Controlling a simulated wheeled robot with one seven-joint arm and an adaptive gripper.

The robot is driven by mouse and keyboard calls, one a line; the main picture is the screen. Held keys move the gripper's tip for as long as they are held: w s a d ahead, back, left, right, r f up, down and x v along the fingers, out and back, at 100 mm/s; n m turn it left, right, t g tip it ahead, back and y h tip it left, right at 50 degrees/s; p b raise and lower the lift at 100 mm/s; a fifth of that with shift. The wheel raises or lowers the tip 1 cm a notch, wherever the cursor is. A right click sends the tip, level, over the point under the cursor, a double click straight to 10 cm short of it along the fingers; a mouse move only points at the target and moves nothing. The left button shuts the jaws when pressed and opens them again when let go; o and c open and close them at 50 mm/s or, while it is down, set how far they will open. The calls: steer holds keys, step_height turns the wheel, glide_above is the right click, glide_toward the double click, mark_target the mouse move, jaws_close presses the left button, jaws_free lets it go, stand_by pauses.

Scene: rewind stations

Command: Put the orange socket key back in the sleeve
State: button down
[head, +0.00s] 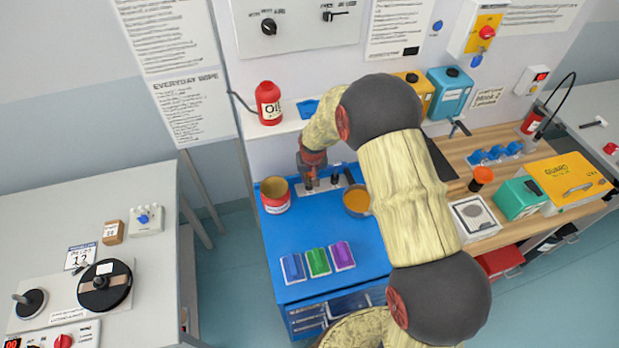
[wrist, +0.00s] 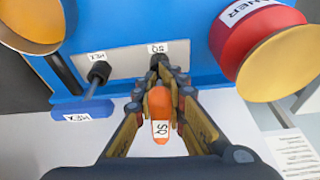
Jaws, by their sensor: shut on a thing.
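My gripper (wrist: 160,88) is shut on the orange socket key (wrist: 160,108), whose handle is labelled SQ. The fingers point at the dark SQ sleeve (wrist: 157,60) on a grey plate (wrist: 125,66). The key's far end is hidden between the fingertips, so I cannot tell whether it is inside the sleeve. A blue key (wrist: 82,111) labelled HEX sits at the HEX sleeve (wrist: 98,71) beside it. In the head view my gripper (head: 311,182) is low over the plate (head: 325,188) at the back of the blue bench; the orange key is too small to make out.
A red can (head: 276,196) stands left of the plate and an orange bowl (head: 356,200) right of it. Blue, green and purple blocks (head: 318,262) lie toward the front of the blue bench top (head: 285,245). A red oil bottle (head: 269,103) stands on the shelf behind.

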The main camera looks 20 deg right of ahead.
steer(key=shift+f+b, duration=0.6)
steer(key=shift+f, duration=0.25)
steer(key=c, duration=1.7)
jaws_free()
steer(key=shift+c, duration=0.2)
steer(key=shift+r+p, duration=1.7)
steer(key=shift+r, duration=1.85)
